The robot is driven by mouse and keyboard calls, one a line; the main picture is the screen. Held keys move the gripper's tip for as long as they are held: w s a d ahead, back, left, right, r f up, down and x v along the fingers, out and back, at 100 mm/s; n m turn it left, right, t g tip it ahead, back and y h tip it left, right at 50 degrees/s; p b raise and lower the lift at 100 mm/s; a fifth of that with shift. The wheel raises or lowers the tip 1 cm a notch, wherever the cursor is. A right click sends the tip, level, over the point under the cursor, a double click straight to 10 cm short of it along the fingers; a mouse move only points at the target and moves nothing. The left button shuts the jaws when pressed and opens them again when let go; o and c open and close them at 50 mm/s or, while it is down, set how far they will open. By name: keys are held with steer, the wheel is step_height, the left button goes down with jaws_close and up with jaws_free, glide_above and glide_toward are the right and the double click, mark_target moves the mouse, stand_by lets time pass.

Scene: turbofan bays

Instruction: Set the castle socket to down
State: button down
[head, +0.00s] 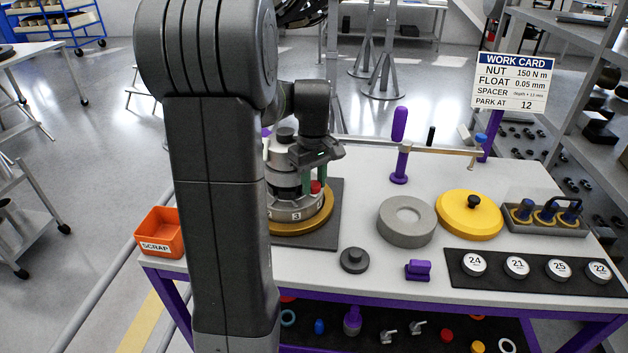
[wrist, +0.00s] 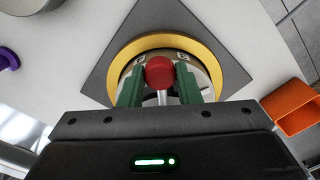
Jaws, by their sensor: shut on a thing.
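A grey and silver cylindrical assembly with a numbered ring (head: 290,214) stands upright on a gold flange (head: 318,222) over a dark square plate. No label marks which part is the castle socket. A red ball knob (head: 315,187) on a short metal rod stands at the assembly's side; the red knob (wrist: 159,70) also shows in the wrist view. My gripper (head: 314,178) has its green fingers on either side of this knob and is shut on it. It also shows in the wrist view (wrist: 160,88). My arm hides the assembly's left part in the head view.
An orange scrap bin (head: 160,232) sits at the table's left edge. A grey ring (head: 407,221), a yellow disc (head: 469,215), a small dark knobbed disc (head: 354,260) and a purple block (head: 418,270) stand to the right.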

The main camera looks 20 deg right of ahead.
step_height(320, 180, down, 4)
steer(key=shift+r+b, duration=0.15)
steer(key=shift+b, duration=0.8)
steer(key=shift+s+a, duration=0.1)
steer(key=c, duration=1.5)
jaws_free()
steer(key=o, duration=0.4)
steer(key=shift+o, duration=0.2)
steer(key=shift+r, duration=0.15)
step_height(320, 180, up, 14)
steer(key=shift+f, duration=0.2)
steer(key=shift+f, duration=0.1)
